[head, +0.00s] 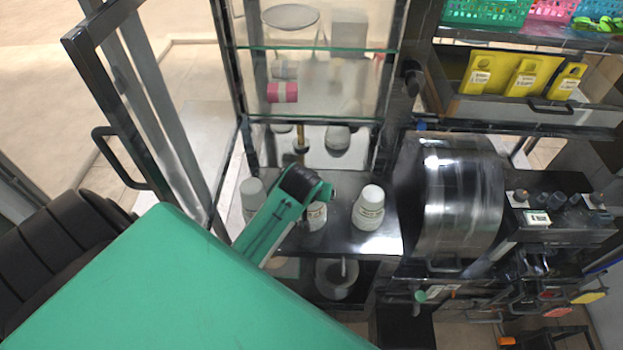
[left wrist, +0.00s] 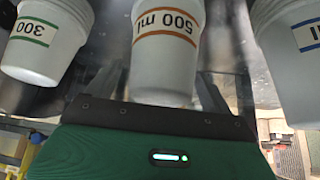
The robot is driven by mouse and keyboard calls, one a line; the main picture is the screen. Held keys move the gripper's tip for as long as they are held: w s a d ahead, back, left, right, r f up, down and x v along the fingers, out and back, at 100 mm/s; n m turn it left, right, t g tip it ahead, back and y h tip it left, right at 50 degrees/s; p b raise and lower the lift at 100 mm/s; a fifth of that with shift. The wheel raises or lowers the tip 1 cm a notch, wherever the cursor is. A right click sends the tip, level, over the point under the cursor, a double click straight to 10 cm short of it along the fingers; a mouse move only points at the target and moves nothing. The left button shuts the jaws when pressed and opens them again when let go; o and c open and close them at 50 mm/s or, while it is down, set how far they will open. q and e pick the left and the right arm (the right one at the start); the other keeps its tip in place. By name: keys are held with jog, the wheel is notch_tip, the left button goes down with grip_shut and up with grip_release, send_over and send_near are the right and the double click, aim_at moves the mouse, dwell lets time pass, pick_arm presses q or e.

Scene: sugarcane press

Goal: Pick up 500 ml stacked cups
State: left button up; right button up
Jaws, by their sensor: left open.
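The 500 ml stacked cups (left wrist: 168,45) are white with an orange band and an orange-lined label, shown upside down in the left wrist view. My left gripper (left wrist: 160,85) is open, with one dark finger on each side of the stack's near end. I cannot tell whether the fingers touch it. In the head view, the middle white stack (head: 316,217) stands on the dark shelf, partly hidden by my left gripper (head: 305,186). Its label is too small to read there. My right gripper is not in view.
In the left wrist view, a green-lined 300 stack (left wrist: 45,35) is on the left and a blue-lined stack (left wrist: 290,55) on the right, both close. In the head view, a metal drum (head: 460,195) stands right of the shelf and a glass cabinet (head: 310,75) behind.

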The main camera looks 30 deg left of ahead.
pick_arm(q)
jog(key=c, duration=1.4)
jog(key=shift+o, duration=0.2)
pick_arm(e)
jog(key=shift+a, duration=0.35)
pick_arm(q)
jog(key=shift+r, duration=0.1)
